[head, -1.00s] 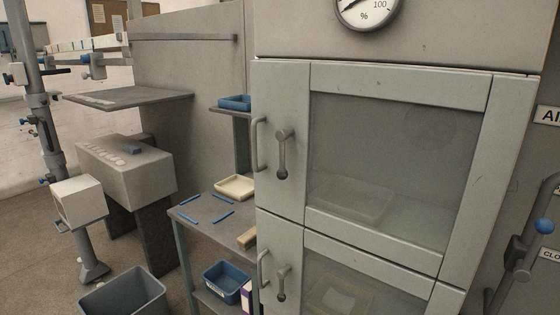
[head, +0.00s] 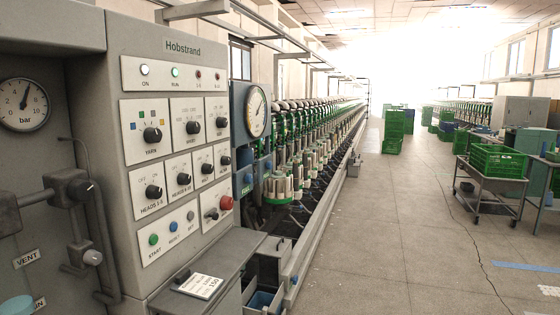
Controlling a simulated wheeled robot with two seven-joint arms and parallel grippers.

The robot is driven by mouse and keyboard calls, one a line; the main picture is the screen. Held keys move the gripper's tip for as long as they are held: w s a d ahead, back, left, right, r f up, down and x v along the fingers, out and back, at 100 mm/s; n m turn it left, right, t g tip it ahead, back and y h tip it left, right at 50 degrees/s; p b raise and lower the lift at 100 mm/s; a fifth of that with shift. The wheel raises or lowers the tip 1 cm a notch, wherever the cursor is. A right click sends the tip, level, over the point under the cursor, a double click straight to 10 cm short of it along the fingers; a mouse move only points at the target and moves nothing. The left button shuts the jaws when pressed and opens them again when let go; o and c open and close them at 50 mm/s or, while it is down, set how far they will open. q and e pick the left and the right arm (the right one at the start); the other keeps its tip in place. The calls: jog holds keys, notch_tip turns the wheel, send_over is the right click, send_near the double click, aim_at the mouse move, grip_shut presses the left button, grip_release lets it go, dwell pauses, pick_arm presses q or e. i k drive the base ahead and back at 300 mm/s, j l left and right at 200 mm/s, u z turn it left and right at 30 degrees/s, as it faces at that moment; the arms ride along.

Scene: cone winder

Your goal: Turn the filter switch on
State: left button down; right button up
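A grey control panel (head: 180,150) headed "Hobstrand" stands at the left of the head view. It carries several black rotary knobs. The upper row has a knob labelled YARN (head: 152,134) and two more (head: 193,127) (head: 221,122). The lower row has two HEADS knobs (head: 153,191) (head: 183,178) and two smaller knobs (head: 207,168) (head: 225,160) at its right end. The small labels are too blurred to read, so I cannot tell which knob is the filter switch or how it is set. Neither of my grippers is in view.
Below the knobs are a green START button (head: 153,239), a blue button (head: 173,226) and a red button (head: 226,203). A shelf (head: 225,262) with a card (head: 201,286) juts out below. Pipework (head: 75,190) is at left. The aisle (head: 390,230) is largely open; a crate cart (head: 490,180) stands right.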

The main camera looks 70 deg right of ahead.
aim_at(225, 160)
jog(key=z, duration=2.1)
jog(key=i+l+u, duration=0.25)
jog(key=i+l, duration=0.2)
jog(key=i, duration=0.2)
